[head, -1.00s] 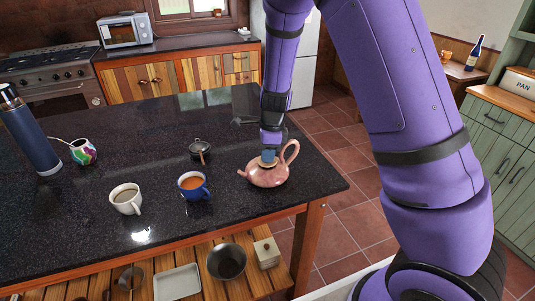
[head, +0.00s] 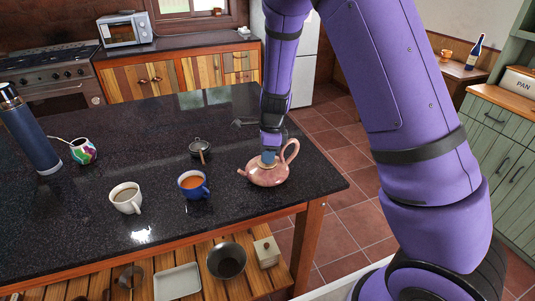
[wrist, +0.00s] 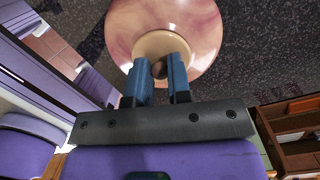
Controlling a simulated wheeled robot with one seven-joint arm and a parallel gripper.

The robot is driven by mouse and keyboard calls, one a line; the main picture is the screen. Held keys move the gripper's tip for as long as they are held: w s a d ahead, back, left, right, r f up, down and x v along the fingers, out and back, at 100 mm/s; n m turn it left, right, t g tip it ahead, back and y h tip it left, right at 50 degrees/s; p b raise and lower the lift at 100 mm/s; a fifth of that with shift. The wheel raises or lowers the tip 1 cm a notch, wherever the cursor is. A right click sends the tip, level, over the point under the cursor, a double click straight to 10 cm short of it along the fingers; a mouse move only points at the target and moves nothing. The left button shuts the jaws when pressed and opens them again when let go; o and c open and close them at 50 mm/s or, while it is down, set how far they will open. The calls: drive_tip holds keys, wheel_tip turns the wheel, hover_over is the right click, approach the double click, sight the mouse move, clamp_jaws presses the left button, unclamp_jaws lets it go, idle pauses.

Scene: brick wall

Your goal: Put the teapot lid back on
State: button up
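The pink teapot (head: 268,177) stands on the dark countertop near its right end, its handle to the right and spout to the left. The fingers hide part of the lid's near edge. I cannot tell whether the lid is fully seated. The teapot body also shows in the wrist view (wrist: 205,25).
Left of the teapot are a blue cup (head: 194,184), a white cup (head: 126,199) and a small dark lidded pot (head: 200,147). The countertop behind the teapot is mostly clear.

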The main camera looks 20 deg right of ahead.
drive_tip(key=o, duration=0.5)
drive_tip(key=r, duration=0.3)
drive_tip(key=d+r, duration=0.1)
drive_tip(key=r, duration=0.6)
drive_tip(key=shift+d+r, duration=0.2)
drive_tip(key=shift+r, duration=0.2)
drive_tip(key=s+d+r+n+t+y, duration=0.1)
drive_tip(key=s+d+r+n+t, duration=0.15)
drive_tip(key=s+r+n, duration=1.05)
drive_tip(key=s+d+r+n+t, duration=0.1)
drive_tip(key=s+r+n, duration=0.1)
drive_tip(key=s, duration=0.3)
drive_tip(key=s+d+r+n+h, duration=0.1)
drive_tip(key=s+r+n, duration=0.1)
drive_tip(key=s, duration=0.3)
drive_tip(key=s+d+r+n+t+h, duration=0.1)
drive_tip(key=s+r+n, duration=0.1)
drive_tip(key=s+n, duration=0.2)
drive_tip(key=shift+s+r+t, duration=0.2)
drive_tip(key=shift+s+t, duration=0.15)
drive_tip(key=shift+s, duration=0.75)
